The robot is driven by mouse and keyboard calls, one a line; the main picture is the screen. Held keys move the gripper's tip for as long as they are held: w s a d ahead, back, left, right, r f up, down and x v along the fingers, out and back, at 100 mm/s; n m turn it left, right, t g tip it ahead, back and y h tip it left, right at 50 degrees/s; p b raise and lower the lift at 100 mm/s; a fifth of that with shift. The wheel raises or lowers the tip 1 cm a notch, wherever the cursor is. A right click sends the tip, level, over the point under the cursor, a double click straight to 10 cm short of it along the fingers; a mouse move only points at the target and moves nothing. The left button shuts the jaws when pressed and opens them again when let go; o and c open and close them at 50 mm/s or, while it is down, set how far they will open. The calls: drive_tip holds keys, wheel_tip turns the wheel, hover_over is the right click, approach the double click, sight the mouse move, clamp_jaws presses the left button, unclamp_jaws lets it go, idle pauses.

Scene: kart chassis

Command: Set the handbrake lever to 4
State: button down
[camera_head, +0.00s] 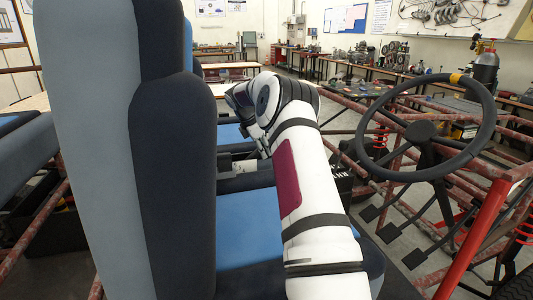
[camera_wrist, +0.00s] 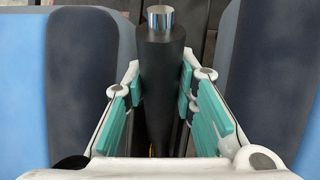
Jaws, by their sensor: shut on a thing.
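The handbrake lever (camera_wrist: 161,65) shows in the wrist view as a black tapered grip with a shiny metal button (camera_wrist: 160,17) on its end. It stands between two blue seats. My gripper (camera_wrist: 160,92) has its teal pads on either side of the lever and is shut on it. The lower part of the lever runs down out of sight behind my gripper's body. No number scale for the lever can be read in either view.
A seat back (camera_head: 110,150) fills the left of the head view. The steering wheel (camera_head: 425,127) and red frame tubes (camera_head: 475,240) stand to the right. In the wrist view seats flank the lever closely, at left (camera_wrist: 85,70) and right (camera_wrist: 270,60).

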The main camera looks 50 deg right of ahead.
drive_tip(key=shift+w, duration=0.1)
drive_tip(key=c, duration=1.3)
unclamp_jaws()
drive_tip(key=v, duration=1.2)
